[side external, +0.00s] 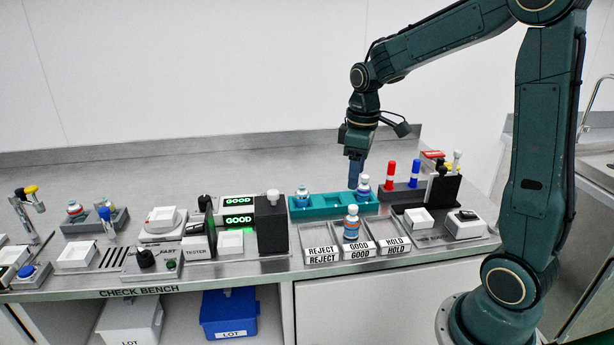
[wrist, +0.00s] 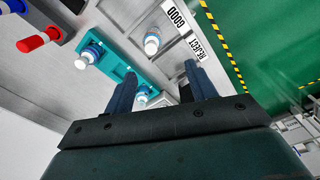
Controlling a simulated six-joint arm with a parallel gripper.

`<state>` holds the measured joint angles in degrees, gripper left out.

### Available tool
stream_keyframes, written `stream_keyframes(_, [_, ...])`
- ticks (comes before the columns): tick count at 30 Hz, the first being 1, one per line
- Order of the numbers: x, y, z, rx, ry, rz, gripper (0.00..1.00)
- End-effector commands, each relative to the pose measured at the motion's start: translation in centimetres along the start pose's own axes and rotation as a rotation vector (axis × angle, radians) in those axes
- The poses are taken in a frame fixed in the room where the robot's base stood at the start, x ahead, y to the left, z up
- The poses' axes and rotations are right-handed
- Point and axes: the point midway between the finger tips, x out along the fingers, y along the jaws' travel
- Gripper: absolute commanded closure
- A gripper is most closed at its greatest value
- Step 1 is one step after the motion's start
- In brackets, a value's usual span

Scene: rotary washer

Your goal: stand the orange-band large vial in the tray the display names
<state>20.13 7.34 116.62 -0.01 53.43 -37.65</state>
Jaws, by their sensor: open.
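A white-capped vial (side external: 351,224) with a blue body and what looks like an orange-red band stands upright in the GOOD tray (side external: 359,249), the middle of three trays. It also shows in the wrist view (wrist: 152,43), beyond my fingertips. The display (side external: 239,219) reads GOOD in green. My gripper (side external: 355,184) is open and empty above the teal rack, behind the vial and apart from it. Its two fingers (wrist: 160,70) are spread in the wrist view. Band colours on the rack's vials are too small to tell surely.
The teal rack (side external: 328,209) holds a vial (side external: 302,197) at its left end and another (side external: 363,186) at its right, close to my gripper. The REJECT tray (side external: 321,253) and HOLD tray (side external: 394,245) look empty. Red and blue pegs (side external: 389,175) stand behind right.

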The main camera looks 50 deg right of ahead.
Motion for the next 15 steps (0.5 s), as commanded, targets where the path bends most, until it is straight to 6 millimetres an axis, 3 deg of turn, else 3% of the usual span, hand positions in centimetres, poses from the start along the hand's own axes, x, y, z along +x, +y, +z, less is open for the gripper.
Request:
stream_keyframes(6, [-3.4, -3.8, 1.2, 0.051, 0.077, 0.045, 0.44])
stream_keyframes(15, [-6.8, -9.0, 4.2, 0.140, 0.201, 0.081, 0.44])
